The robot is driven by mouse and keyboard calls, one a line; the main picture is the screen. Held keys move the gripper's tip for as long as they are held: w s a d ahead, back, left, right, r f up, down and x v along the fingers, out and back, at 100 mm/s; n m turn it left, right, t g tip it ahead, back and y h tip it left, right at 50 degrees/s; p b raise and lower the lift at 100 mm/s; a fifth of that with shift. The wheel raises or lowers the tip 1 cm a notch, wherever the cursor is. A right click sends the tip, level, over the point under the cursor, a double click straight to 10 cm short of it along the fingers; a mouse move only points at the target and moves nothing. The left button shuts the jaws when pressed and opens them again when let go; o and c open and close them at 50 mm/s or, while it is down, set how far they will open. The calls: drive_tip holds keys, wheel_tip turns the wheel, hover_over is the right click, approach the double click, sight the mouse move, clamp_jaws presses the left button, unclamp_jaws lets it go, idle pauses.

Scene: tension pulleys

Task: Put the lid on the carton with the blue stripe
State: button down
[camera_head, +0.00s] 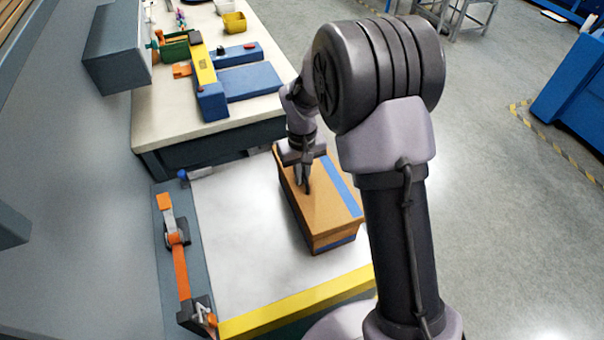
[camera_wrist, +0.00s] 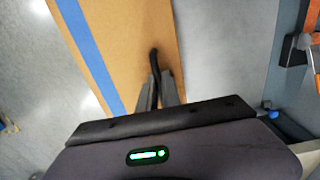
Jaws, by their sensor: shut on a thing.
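The brown lid (camera_head: 318,208) with a blue stripe along one long edge is over the carton (camera_head: 322,249) on the light bench. A blue band shows on the carton's near side, just under the lid's rim. The lid looks level and lined up with the carton; I cannot tell whether it rests fully down. My gripper (camera_head: 305,182) points down at the lid's top and is shut on its dark handle. In the wrist view my gripper (camera_wrist: 160,88) holds that handle, and the lid (camera_wrist: 122,45) fills the upper middle. Most of the carton is hidden under the lid.
The light bench top (camera_head: 235,245) is clear left of the carton, with a yellow front edge (camera_head: 290,303) and an orange strap with a ratchet (camera_head: 178,240) at left. Behind stands a table with blue blocks (camera_head: 250,82) and a yellow bar (camera_head: 203,62).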

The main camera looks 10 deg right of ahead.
drive_tip(key=shift+f, duration=0.25)
idle(0.3)
drive_tip(key=shift+f+b, duration=0.6)
drive_tip(key=shift+f, duration=0.15)
drive_tip(key=shift+f+b, duration=0.55)
drive_tip(key=shift+f, duration=0.25)
drive_tip(key=c, duration=1.5)
unclamp_jaws()
